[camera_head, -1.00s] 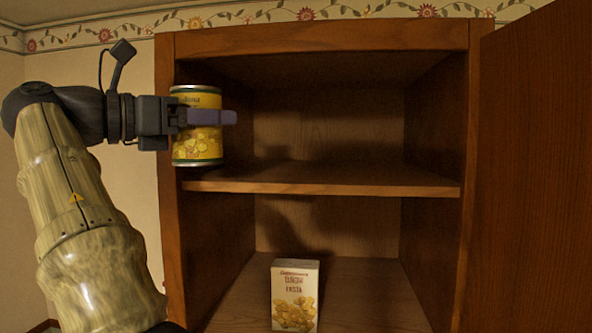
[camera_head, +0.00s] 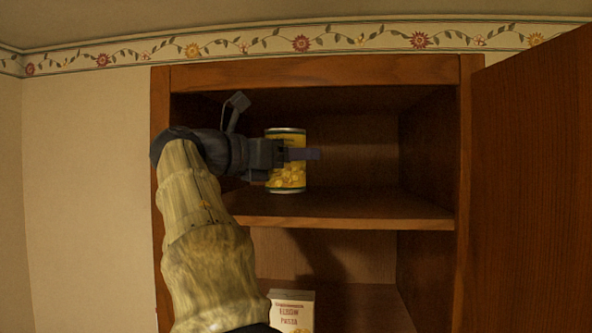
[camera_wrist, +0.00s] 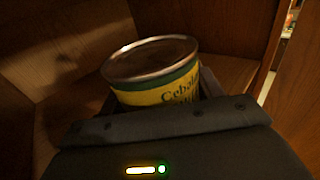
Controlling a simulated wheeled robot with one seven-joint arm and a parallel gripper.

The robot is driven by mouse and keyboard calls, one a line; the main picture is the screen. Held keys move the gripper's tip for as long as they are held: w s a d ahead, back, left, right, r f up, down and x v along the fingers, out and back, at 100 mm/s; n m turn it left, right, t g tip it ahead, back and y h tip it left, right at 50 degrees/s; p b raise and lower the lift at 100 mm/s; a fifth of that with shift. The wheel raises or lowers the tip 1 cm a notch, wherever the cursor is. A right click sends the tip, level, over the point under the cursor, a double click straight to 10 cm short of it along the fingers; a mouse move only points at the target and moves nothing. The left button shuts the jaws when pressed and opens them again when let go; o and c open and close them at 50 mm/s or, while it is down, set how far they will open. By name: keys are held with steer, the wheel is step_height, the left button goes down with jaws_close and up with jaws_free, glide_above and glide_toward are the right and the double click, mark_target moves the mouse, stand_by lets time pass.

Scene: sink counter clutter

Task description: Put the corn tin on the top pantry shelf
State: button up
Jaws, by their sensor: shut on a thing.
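The corn tin (camera_head: 287,176), yellow and green with metal rims, is upright inside the upper compartment of the wooden pantry. My gripper (camera_head: 300,154) is shut on it around its middle, reaching in from the left. The tin's base is close to the top shelf (camera_head: 350,211); I cannot tell if it touches. In the wrist view the tin (camera_wrist: 155,75) shows its metal lid and part of its label between the fingers, slightly tilted in the picture. Its lower part is hidden there by my gripper.
A pasta box (camera_head: 291,310) stands in the compartment below. The open pantry door (camera_head: 530,180) is at the right. The upper compartment is free to the right of the tin. My arm passes in front of the left side post.

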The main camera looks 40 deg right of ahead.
mark_target(295, 175)
steer(key=shift+a, duration=0.2)
steer(key=shift+d+r, duration=0.1)
steer(key=shift+d, duration=0.4)
steer(key=shift+d+f, duration=0.2)
steer(key=shift+f, duration=0.65)
steer(key=shift+a+f+p, duration=0.2)
steer(key=shift+f+p, duration=0.15)
steer(key=shift+f, duration=0.55)
steer(key=shift+d+f, duration=0.1)
steer(key=shift+f, duration=0.15)
steer(key=o, duration=1.3)
